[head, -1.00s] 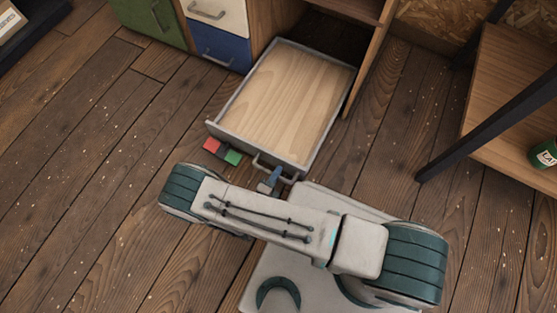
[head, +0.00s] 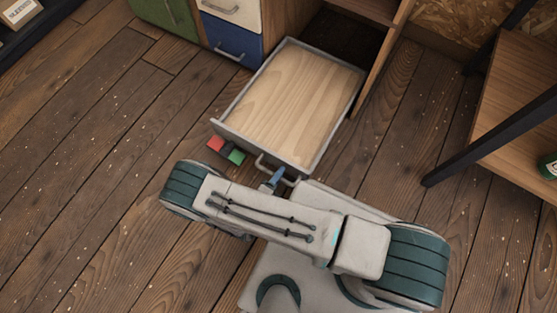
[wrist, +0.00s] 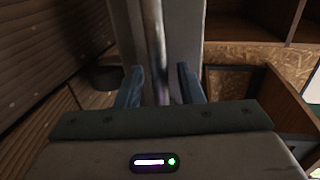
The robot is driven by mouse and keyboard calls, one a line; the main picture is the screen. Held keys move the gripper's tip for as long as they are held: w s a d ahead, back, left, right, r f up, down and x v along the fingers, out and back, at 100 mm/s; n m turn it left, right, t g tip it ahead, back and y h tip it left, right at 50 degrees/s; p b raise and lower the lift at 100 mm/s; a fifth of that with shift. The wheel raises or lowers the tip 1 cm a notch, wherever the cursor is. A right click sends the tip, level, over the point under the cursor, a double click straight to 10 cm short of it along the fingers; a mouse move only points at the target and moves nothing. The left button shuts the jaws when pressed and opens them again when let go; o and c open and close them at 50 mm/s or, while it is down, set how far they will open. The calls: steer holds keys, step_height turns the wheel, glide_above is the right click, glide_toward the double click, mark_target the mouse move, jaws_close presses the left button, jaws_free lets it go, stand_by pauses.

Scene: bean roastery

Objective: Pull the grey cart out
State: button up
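The grey cart (head: 228,125) is a low, wide tray with a grey rim and a pale wooden bottom. It stands mostly out of the opening under the wooden cabinet, its rear end at the opening. Its bar handle (head: 262,163) is on the front side, facing me. My gripper (head: 277,178) is at this handle. In the wrist view the two blue fingers (wrist: 160,85) stand on either side of the upright grey bar (wrist: 155,45). The contact itself is partly hidden, but the cart moves along with my gripper. My arm covers part of the floor in front.
Small red, black and green blocks (head: 226,149) show by the cart's front left. The cabinet (head: 285,20) has green, cream and blue fronts. A shelf with a black leg (head: 480,145) stands at the right, bearing a green can (head: 549,166). The floor at the left is clear.

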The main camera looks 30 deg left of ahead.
steer(key=p+v, duration=0.3)
steer(key=v, duration=1)
steer(key=shift+s, duration=0.4)
steer(key=shift+a+r, duration=0.1)
steer(key=shift+a, duration=0.05)
